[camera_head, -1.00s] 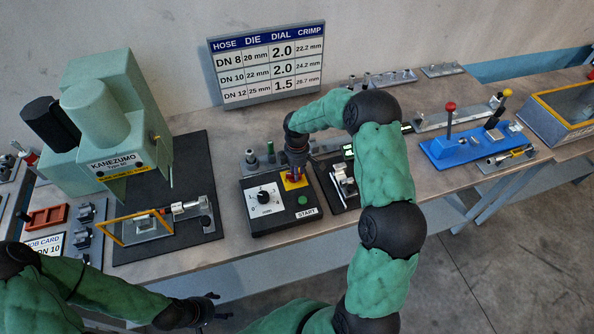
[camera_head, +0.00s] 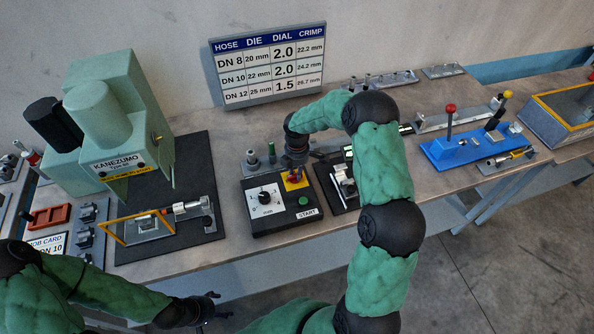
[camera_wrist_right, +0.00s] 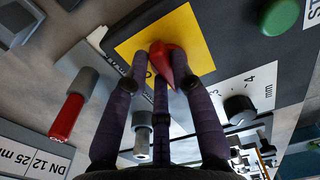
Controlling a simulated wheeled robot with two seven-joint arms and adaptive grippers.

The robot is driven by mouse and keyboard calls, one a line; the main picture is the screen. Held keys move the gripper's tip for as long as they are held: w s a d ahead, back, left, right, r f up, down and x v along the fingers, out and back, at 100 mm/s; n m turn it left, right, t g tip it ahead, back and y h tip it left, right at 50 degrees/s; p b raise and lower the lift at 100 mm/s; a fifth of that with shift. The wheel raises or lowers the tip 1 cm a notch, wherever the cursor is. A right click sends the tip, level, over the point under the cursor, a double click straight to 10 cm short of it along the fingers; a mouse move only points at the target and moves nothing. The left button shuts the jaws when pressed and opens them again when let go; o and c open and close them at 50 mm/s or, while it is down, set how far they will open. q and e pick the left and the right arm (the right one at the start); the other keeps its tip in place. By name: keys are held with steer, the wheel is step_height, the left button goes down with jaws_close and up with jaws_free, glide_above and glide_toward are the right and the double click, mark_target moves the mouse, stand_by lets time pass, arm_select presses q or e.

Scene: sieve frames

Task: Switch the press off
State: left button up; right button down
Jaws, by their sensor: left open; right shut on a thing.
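The press (camera_head: 105,125) is a pale green machine marked KANEZUMO on a black mat at the left. The red knob (camera_wrist_right: 165,58) shows in the right wrist view, between the fingers of my right gripper (camera_wrist_right: 158,75). That gripper, reaching down from above (camera_head: 296,165), is shut on the red knob. My left gripper (camera_head: 212,308) is open and empty in front of the bench, apart from the press.
A sign (camera_head: 268,65) with a hose table stands behind the box. A blue fixture (camera_head: 476,148) with levers is to the right. A red tray (camera_head: 47,217) and job card (camera_head: 48,245) lie at left. Small metal parts stand behind the control box.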

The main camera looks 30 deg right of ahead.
steer(key=c, duration=1)
jaws_free()
steer(key=shift+c, duration=0.2)
steer(key=shift+r, duration=0.1)
step_height(320, 180, up, 12)
steer(key=shift+f, duration=0.2)
